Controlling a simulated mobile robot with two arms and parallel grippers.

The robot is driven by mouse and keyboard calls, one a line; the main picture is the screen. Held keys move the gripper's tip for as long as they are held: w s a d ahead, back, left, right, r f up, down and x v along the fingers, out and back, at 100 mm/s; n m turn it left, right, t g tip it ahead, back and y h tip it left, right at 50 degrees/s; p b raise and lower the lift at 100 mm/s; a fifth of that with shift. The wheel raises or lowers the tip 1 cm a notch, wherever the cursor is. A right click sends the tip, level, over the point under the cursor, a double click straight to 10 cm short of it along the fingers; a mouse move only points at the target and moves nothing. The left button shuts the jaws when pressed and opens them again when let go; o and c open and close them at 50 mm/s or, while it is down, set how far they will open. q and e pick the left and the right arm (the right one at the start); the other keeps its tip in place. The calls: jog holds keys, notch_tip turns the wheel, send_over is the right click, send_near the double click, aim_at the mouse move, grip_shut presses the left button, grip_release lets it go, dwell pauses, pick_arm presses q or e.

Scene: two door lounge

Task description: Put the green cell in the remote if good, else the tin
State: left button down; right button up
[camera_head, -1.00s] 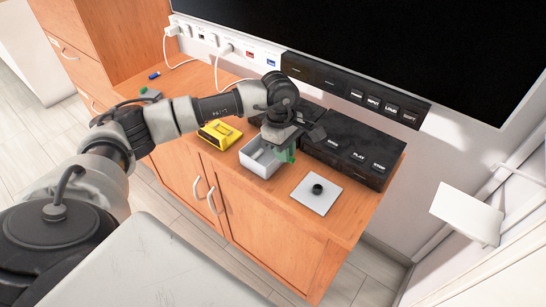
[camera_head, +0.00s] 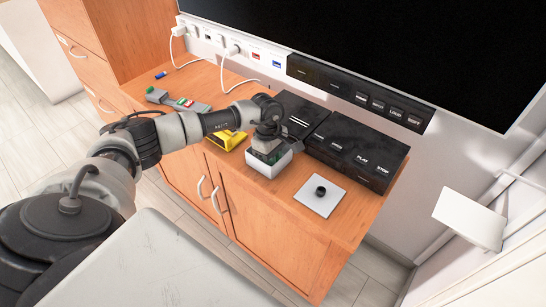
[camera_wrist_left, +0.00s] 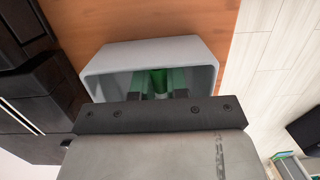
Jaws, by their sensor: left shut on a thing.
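My left gripper (camera_head: 267,156) is shut on the green cell (camera_wrist_left: 159,80) and points down into the white open tin (camera_head: 286,164). In the left wrist view the tin (camera_wrist_left: 205,62) surrounds the fingertips (camera_wrist_left: 165,95), and the cell is between them inside the walls. I cannot tell if the cell touches the tin's floor. The grey remote (camera_head: 201,107), with green and red spots on it, lies at the left of the cabinet top, partly behind my arm. My right gripper does not show.
A yellow device (camera_head: 226,142) sits just left of the tin, partly hidden by my arm. Black boxes (camera_head: 357,147) stand behind it and to the right. A white plate with a black knob (camera_head: 320,191) lies right of the tin. A blue item (camera_head: 160,75) lies far left.

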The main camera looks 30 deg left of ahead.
pick_arm(q)
jog(key=c, duration=1.1)
grip_release()
jog(key=shift+d+r, duration=0.1)
jog(key=shift+o, duration=1.1)
jog(key=shift+r+p, duration=2)
jog(key=shift+r, duration=1.2)
notch_tip(320, 180, up, 10)
jog(key=p, duration=0.5)
jog(key=shift+f, duration=0.15)
